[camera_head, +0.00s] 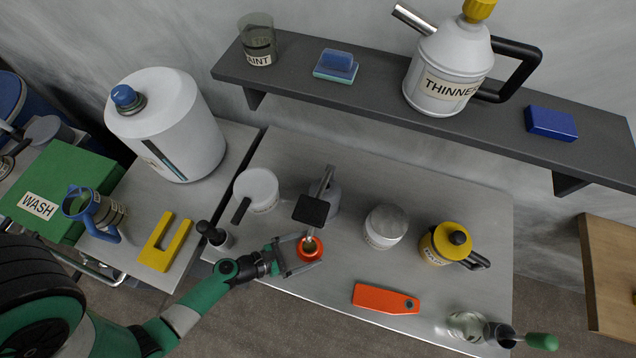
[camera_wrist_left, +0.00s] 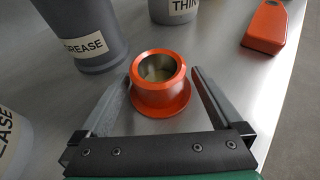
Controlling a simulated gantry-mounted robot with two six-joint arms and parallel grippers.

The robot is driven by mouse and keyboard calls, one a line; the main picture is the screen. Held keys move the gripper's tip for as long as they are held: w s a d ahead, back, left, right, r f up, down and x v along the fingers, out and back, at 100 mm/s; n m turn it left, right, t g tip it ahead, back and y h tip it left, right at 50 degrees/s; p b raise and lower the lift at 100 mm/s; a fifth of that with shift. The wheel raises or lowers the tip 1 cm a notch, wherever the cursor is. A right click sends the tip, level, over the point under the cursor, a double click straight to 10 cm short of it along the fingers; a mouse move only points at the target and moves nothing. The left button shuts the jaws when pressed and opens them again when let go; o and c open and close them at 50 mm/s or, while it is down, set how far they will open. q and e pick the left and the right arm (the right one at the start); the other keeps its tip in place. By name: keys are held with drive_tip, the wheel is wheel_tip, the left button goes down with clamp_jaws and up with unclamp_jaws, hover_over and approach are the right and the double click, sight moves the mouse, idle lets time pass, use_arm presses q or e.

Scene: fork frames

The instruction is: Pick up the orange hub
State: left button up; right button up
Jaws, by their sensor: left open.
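The orange hub (camera_head: 310,248) is a short flanged ring standing on the grey metal table. In the left wrist view the hub (camera_wrist_left: 160,97) stands upright, with its round opening facing up. My left gripper (camera_head: 297,254) is open, with one finger on each side of the hub. In the left wrist view the fingers of my left gripper (camera_wrist_left: 158,88) spread around it, and a gap shows on either side. My right gripper is not in view.
A grey GREASE container (camera_wrist_left: 80,35) stands close behind the hub. An orange-handled tool (camera_head: 385,299) lies to its right. A white tub (camera_head: 385,227) and a yellow-topped can (camera_head: 446,243) stand farther right. The shelf (camera_head: 360,92) overhangs behind.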

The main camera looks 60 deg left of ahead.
use_arm(q)
drive_tip(key=shift+s+a, duration=0.1)
drive_tip(key=shift+s, duration=0.1)
drive_tip(key=shift+c, duration=1.1)
drive_tip(key=c, duration=1.2)
drive_tip(key=shift+r, duration=0.1)
